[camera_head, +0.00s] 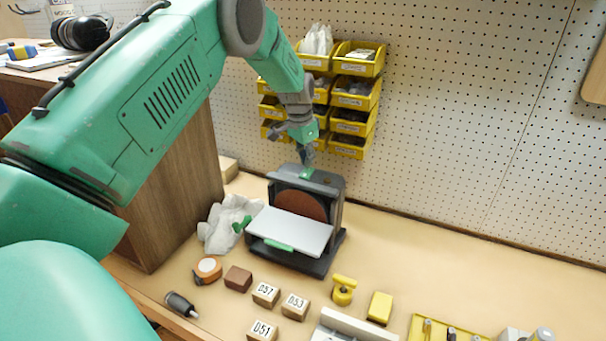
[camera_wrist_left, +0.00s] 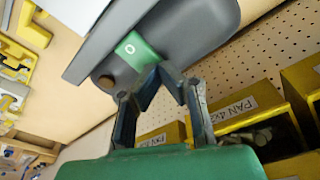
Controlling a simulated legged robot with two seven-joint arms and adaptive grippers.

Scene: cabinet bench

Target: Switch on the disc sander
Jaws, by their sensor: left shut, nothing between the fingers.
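The disc sander (camera_head: 334,198) stands on the bench, dark grey with a brown-red disc (camera_head: 301,205) and a pale work table (camera_head: 290,231). A green rocker switch (camera_head: 306,173) sits on top of its housing. My right gripper is not in view.
Yellow bins (camera_head: 350,122) hang on the pegboard close behind my left wrist. A wooden cabinet (camera_head: 178,190) stands left.

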